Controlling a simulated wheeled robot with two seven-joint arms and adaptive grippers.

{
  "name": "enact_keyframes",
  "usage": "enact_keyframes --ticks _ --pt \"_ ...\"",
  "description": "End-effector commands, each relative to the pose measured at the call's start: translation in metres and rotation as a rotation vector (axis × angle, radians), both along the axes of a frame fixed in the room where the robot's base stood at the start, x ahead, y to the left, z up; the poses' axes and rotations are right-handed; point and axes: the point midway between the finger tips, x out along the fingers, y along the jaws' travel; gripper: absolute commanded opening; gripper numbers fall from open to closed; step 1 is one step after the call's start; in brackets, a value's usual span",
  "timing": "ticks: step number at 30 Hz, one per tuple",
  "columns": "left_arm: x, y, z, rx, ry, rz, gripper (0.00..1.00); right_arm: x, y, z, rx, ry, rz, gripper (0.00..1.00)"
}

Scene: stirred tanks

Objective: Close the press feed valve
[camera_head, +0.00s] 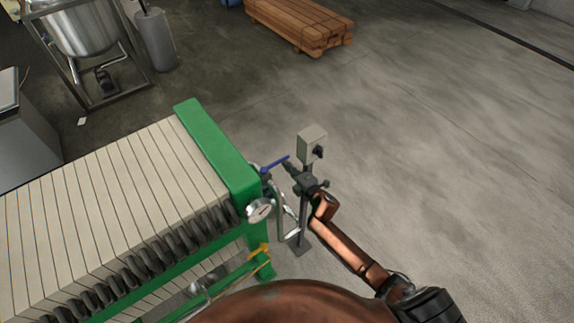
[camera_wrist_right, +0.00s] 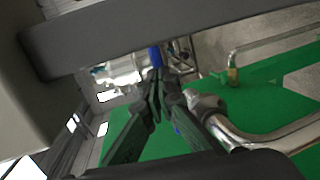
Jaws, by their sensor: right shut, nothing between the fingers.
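The press feed valve's blue lever handle (camera_head: 275,164) sticks out at the end of the filter press, slanting up to the right. In the right wrist view a blue piece of it (camera_wrist_right: 155,57) shows just beyond my fingertips. My right gripper (camera_head: 288,168) is at the lever's right end, very close to it. In the wrist view its dark fingers (camera_wrist_right: 159,80) are together with nothing between them. I cannot tell whether they touch the lever. The valve body is largely hidden. My left gripper is not in view.
The filter press has pale plates (camera_head: 100,180) and a green end frame (camera_head: 215,150). A round gauge (camera_head: 260,210) and a metal pipe (camera_wrist_right: 250,138) are close to my gripper. A grey switch box (camera_head: 311,142) stands on a post just behind it. Floor on the right is clear.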

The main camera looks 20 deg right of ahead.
Motion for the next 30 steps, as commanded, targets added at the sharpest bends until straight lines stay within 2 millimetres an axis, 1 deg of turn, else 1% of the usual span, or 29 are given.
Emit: enact_keyframes --ticks 6,8,13,15,18,21,24,30 --pt "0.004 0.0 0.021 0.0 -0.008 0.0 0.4 -0.023 0.0 0.011 0.001 0.001 0.016 0.0" --pt "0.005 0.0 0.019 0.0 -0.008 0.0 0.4 -0.037 -0.003 0.011 -0.001 0.001 0.017 0.0" --pt "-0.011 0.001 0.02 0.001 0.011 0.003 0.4 -0.076 -0.019 0.018 0.0 0.002 0.007 0.0" --pt "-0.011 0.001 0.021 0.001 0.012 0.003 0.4 -0.088 -0.025 0.02 0.0 0.002 0.005 0.0" --pt "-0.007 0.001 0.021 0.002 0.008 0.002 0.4 -0.102 -0.029 0.023 0.0 0.001 0.004 0.0" --pt "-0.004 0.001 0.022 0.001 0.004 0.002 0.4 -0.11 -0.03 0.025 0.0 0.0 0.005 0.0" --pt "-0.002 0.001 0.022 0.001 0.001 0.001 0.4 -0.114 -0.031 0.026 0.0 0.0 0.006 0.0" --pt "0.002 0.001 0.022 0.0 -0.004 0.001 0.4 -0.115 -0.03 0.027 0.0 0.0 0.007 0.0"
